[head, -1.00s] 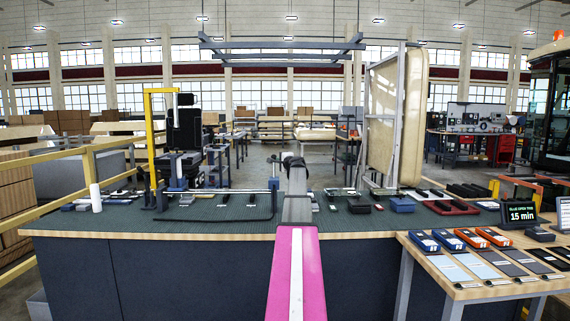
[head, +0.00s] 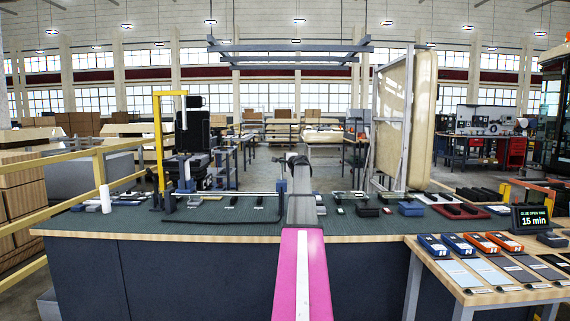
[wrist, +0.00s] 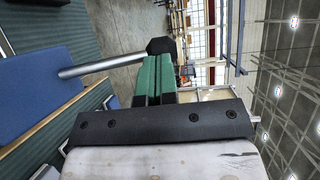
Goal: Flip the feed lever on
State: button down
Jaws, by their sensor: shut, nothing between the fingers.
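In the wrist view a lever shows as a bare metal rod (wrist: 88,66) with a black knob (wrist: 160,45) at its end.
A yellow rail (head: 60,155) runs along the left.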

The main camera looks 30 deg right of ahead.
jog(key=w+d+f+m+g+y, duration=0.1)
jog(key=w+d+f+m+g, duration=0.1)
jog(key=w+g, duration=0.4)
jog(key=shift+d+f+y, duration=0.3)
jog(key=shift+d+f, duration=0.25)
jog(key=shift+d, duration=0.25)
dwell(0.3)
jog(key=v, duration=1.4)
jog(key=shift+w+d+r, duration=0.2)
jog(key=shift+r, duration=0.3)
